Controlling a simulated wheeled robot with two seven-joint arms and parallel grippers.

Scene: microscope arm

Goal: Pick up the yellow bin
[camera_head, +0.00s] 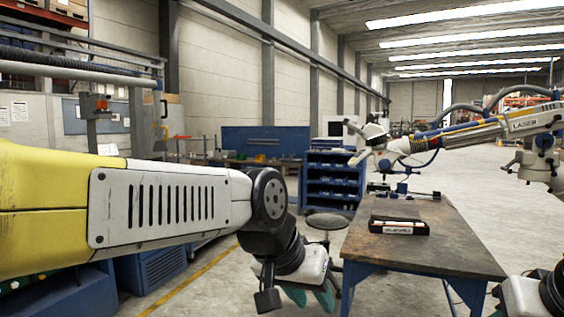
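I cannot make out a yellow bin in the head view. The large yellow shape at the far left is joined to my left arm's white slotted link. My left gripper (310,293) hangs at the bottom centre, left of the workbench (440,255), with its teal fingertips apart and nothing seen between them. My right gripper (523,296) shows only as a white and black body at the bottom right corner. Its fingers are out of the picture. A dark case with a white label (399,226) lies on the bench.
A round stool (326,221) stands left of the bench. A blue shelf unit (333,181) is behind it. A white jointed arm marked LASER (523,124) reaches over the bench from the right. The floor beyond the bench is open.

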